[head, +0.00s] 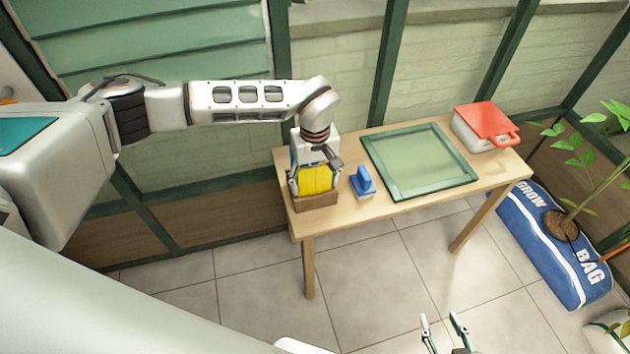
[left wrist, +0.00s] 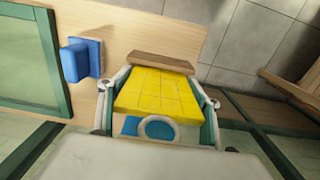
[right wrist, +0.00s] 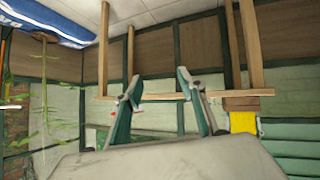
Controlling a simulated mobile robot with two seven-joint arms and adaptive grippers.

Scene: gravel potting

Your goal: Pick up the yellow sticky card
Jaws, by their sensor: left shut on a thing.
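The yellow sticky card (head: 316,180) is upright at the left end of the table, with its lower edge at a brown wooden block (head: 316,202). My left gripper (head: 314,188) is over it from above, with a finger on each side, shut on it. In the left wrist view the gridded yellow card (left wrist: 155,92) lies between the fingers, and the wooden block (left wrist: 162,62) is just beyond its end. I cannot tell whether card and block are apart. My right gripper (head: 443,325) is open and empty, low in front of the table; its spread fingers show in the right wrist view (right wrist: 165,95).
A blue block-shaped tool (head: 362,182) stands close right of the card. A green-framed pane (head: 472,176) lies mid-table. A white box with a red lid (head: 487,122) is at the right end. A blue grow bag (head: 560,265) with a plant lies on the floor right of the table (head: 400,208).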

